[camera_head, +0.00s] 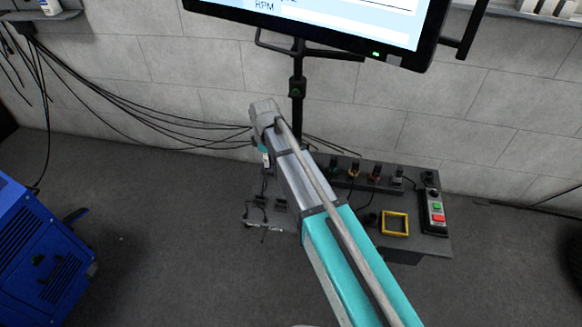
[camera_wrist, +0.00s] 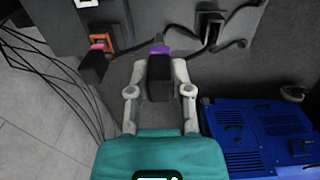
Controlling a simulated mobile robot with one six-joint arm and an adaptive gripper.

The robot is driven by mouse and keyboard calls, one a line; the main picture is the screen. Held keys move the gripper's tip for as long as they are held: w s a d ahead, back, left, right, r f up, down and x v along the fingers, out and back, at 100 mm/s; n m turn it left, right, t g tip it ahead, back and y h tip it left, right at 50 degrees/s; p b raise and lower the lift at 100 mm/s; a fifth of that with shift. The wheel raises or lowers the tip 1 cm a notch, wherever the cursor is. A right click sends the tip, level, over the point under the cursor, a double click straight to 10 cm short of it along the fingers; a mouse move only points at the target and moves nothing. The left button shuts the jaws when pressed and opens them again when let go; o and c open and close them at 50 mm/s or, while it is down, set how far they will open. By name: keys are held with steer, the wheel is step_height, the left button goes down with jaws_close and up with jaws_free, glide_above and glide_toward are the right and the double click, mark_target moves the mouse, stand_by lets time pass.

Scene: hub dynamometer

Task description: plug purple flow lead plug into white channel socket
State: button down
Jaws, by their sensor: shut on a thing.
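The purple flow lead plug (camera_wrist: 158,76) has a black body with a purple end in the wrist view. My gripper (camera_wrist: 160,68) is shut on its black body, with one finger on each side. The purple end points away from the gripper, towards the dark panel. I cannot tell whether that is the white channel socket. A white part (camera_wrist: 85,3) is cut off at the wrist view's top edge.
In the wrist view, a dark plug with an orange-pink part (camera_wrist: 101,43) is left of the held plug, and another black plug (camera_wrist: 210,27) with a cable is right. A yellow frame (camera_head: 395,212) and button box (camera_head: 436,212) are on the console. A blue machine (camera_head: 40,250) stands left.

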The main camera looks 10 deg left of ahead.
steer(key=d, duration=0.6)
steer(key=shift+s, duration=0.25)
stand_by(0.7)
steer(key=shift+w, duration=0.15)
stand_by(0.4)
steer(key=w, duration=0.7)
steer(key=shift+w+d, duration=0.25)
steer(key=shift+d, duration=0.1)
stand_by(0.9)
steer(key=shift+f, duration=0.1)
steer(key=shift+f+b, duration=0.35)
steer(key=shift+b, duration=0.15)
steer(key=shift+f+b, duration=1.5)
stand_by(0.7)
